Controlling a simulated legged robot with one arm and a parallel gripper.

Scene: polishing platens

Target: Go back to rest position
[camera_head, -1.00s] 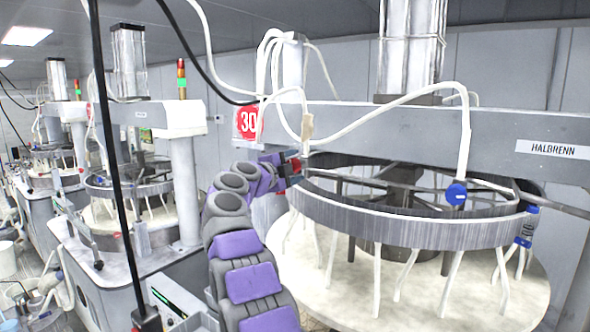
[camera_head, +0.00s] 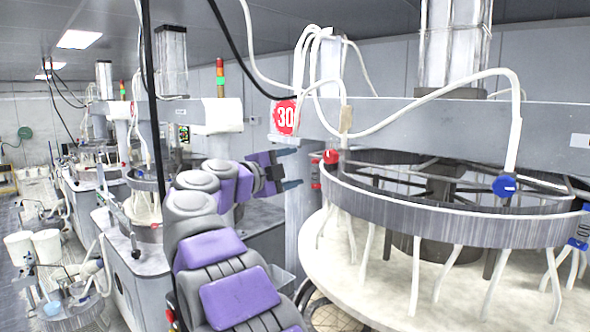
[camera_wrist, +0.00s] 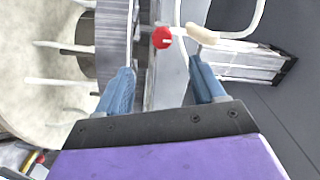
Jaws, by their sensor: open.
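My gripper (camera_head: 291,170) is at the end of my purple and grey arm, left of the near polishing machine's ring (camera_head: 400,205). Its jaws are open and hold nothing. In the wrist view the two blue fingers (camera_wrist: 158,88) stand apart. A red valve knob (camera_wrist: 162,37) and a pale curved handle or hose end (camera_wrist: 201,33) lie beyond the fingertips, apart from them as far as I can tell. In the head view the red knob (camera_head: 331,156) sits at the ring's left edge, to the right of my gripper.
The pale round platen (camera_head: 345,255) with several white hoses stands at the right. More machines line the left. White buckets (camera_head: 47,245) stand at lower left.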

